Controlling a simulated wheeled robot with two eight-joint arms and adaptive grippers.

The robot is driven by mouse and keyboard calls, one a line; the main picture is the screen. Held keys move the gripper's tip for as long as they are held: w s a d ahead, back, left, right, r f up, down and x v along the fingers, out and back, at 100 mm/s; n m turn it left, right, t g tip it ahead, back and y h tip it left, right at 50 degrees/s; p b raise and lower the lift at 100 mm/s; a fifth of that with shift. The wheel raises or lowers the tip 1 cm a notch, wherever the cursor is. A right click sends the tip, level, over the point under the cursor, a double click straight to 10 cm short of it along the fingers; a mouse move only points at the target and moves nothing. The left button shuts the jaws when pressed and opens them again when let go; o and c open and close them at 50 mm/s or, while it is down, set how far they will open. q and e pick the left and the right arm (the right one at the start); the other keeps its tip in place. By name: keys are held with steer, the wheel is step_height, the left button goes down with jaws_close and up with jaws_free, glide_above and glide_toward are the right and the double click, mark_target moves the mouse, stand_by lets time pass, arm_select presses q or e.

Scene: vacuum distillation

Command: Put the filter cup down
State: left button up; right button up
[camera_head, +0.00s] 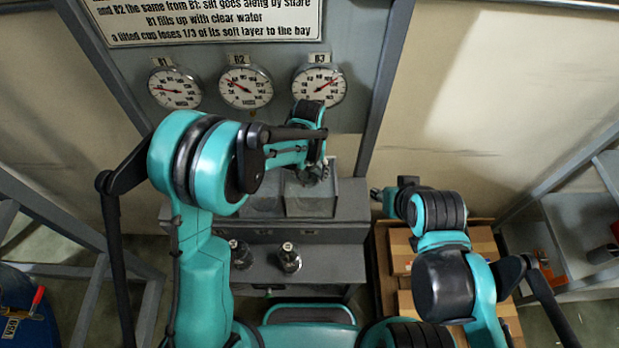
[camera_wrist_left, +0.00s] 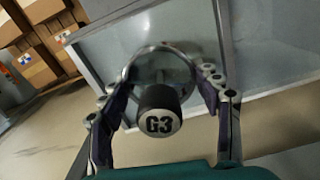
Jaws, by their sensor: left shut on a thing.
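The filter cup (camera_wrist_left: 160,110) shows in the left wrist view, with a dark knob marked G3 and a round metal rim. My left gripper (camera_wrist_left: 168,74) is shut on it, with one finger on each side. A grey, see-through-walled basin (camera_wrist_left: 265,55) lies behind the cup. In the head view my left gripper (camera_head: 318,172) is over the right-hand basin (camera_head: 312,207) under gauge B3; the arm hides most of the cup there. I cannot tell whether the cup touches anything. My right gripper (camera_head: 385,194) is at the right of the bench, its fingers unclear.
Two dark-and-metal cups (camera_head: 289,258) (camera_head: 241,254) stand on the lower shelf (camera_head: 335,263). Gauges B1 (camera_head: 175,88), B2 (camera_head: 246,87) and B3 (camera_head: 319,85) are on the back panel. Cardboard boxes (camera_head: 484,240) and a grey shelf unit (camera_head: 570,225) stand at the right.

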arm_select(q)
steer(key=shift+f, duration=1.45)
steer(key=o, duration=1.5)
steer(key=shift+f, duration=0.15)
steer(key=o, duration=0.4)
